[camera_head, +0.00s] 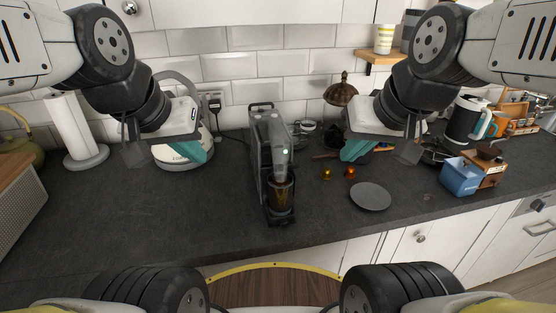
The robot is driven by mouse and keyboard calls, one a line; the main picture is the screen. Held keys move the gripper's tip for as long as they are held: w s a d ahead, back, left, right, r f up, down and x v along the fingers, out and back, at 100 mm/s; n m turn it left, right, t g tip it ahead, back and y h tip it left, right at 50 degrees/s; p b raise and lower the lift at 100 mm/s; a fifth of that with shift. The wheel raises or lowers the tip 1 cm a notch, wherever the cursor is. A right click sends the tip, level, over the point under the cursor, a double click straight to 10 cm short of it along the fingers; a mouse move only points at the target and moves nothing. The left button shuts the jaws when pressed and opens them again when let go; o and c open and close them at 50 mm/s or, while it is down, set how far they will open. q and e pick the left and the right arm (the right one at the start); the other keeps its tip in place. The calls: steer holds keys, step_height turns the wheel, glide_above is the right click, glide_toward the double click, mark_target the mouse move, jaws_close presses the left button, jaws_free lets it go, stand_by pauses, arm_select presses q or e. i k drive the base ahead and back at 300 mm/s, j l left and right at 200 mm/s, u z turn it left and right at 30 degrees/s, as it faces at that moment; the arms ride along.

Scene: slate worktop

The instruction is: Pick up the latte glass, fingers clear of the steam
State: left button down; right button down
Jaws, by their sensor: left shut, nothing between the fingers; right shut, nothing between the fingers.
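The latte glass (281,196), tall and filled with something brown, stands on the drip tray at the front of the grey coffee machine (262,150). Its upper part is close under the machine's spout. I cannot make out any steam. My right gripper (356,150), also teal, is shut and empty, to the right of the machine. Both are apart from the glass.
A grey plate (370,196) and two small capsules (349,172) lie right of the machine. A blue box (459,176) and wooden grinder (487,165) stand further right. A paper roll (72,130) stands left.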

mark_target(280, 193)
steer(key=u, duration=1.7)
steer(key=k+u, duration=0.35)
steer(key=k, duration=1)
